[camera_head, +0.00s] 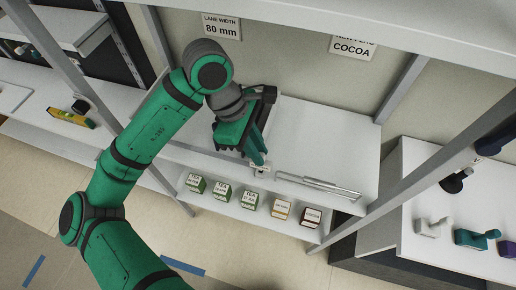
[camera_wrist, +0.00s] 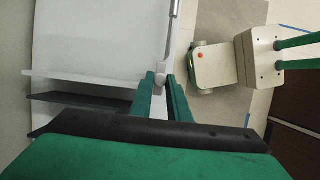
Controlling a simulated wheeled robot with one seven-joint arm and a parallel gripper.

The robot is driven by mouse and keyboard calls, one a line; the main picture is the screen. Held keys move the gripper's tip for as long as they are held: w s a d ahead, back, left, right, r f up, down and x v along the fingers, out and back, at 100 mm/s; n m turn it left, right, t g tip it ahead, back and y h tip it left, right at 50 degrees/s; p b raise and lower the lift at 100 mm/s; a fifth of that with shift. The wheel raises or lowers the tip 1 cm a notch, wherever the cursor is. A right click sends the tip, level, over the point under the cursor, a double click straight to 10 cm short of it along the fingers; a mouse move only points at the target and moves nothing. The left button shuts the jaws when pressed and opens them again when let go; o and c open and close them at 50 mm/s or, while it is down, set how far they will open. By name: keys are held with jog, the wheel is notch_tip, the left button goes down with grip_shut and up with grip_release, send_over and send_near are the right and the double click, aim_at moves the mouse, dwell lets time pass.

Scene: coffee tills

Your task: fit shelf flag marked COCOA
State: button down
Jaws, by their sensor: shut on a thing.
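My gripper (camera_head: 262,164) is at the front edge of the white shelf (camera_head: 320,140), fingers pointing down. Its jaws are shut on a small pale tag (camera_head: 260,168), which seems to be the shelf flag; its print is too small to read. In the wrist view, the fingers (camera_wrist: 161,88) close around a small white piece (camera_wrist: 160,77) at the shelf edge. I cannot tell whether it touches the edge. A wall sign (camera_head: 352,47) reads COCOA. The dark box (camera_head: 311,216) at the right of the lower row also seems to read COCOA.
A wire rail (camera_head: 320,184) runs along the shelf front, right of my gripper. Several small boxes, some marked TEA (camera_head: 220,193), stand on the lower shelf. A wall sign (camera_head: 221,27) reads LANE WIDTH 80 mm. Grey uprights (camera_head: 400,85) flank the shelf. The upper shelf's right part is bare.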

jog(key=shift+f, duration=0.1)
dwell(0.3)
jog(key=shift+s+f, duration=0.1)
jog(key=shift+f, duration=0.3)
jog(key=shift+f, duration=0.75)
dwell(1.9)
jog(key=c, duration=1.6)
grip_release()
jog(key=shift+r, duration=0.1)
jog(key=v, duration=0.7)
jog(key=shift+r, duration=0.1)
jog(key=shift+a, duration=0.1)
